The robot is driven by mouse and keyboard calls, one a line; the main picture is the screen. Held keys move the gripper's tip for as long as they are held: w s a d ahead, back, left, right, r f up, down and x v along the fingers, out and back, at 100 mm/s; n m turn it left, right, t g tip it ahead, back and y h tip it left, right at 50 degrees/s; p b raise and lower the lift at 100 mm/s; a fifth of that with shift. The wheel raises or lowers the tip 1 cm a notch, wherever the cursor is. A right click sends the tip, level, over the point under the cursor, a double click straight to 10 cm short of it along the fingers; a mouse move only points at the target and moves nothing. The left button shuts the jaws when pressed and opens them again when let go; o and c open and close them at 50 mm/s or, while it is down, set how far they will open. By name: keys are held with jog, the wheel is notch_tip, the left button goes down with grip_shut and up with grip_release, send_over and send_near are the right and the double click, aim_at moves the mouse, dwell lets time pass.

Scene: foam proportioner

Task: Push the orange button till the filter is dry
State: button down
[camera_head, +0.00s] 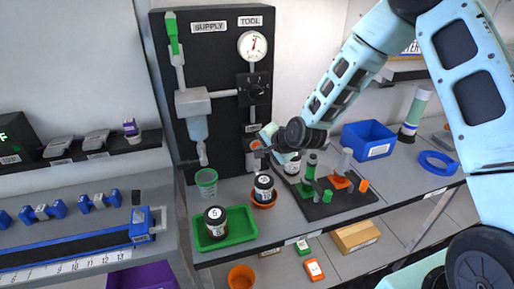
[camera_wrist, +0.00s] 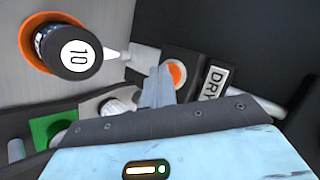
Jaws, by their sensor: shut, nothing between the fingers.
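In the head view my gripper (camera_head: 262,146) is at the lower right of the black panel (camera_head: 225,100), and the button is hard to make out there. A bluish clear cylinder (camera_head: 198,128), possibly the filter housing, hangs on the panel; whether anything in it is wet or dry cannot be seen.
A bottle marked 10 (camera_wrist: 70,50) stands in an orange dish (camera_head: 264,203) near my gripper. A green tray (camera_head: 245,222) holds a bottle marked 5 (camera_head: 215,222). A dark board (camera_head: 340,205) with small parts lies right.

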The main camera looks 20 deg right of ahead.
jog(key=shift+s, duration=0.85)
jog(key=shift+s+b, duration=0.35)
jog(key=shift+s, duration=2.15)
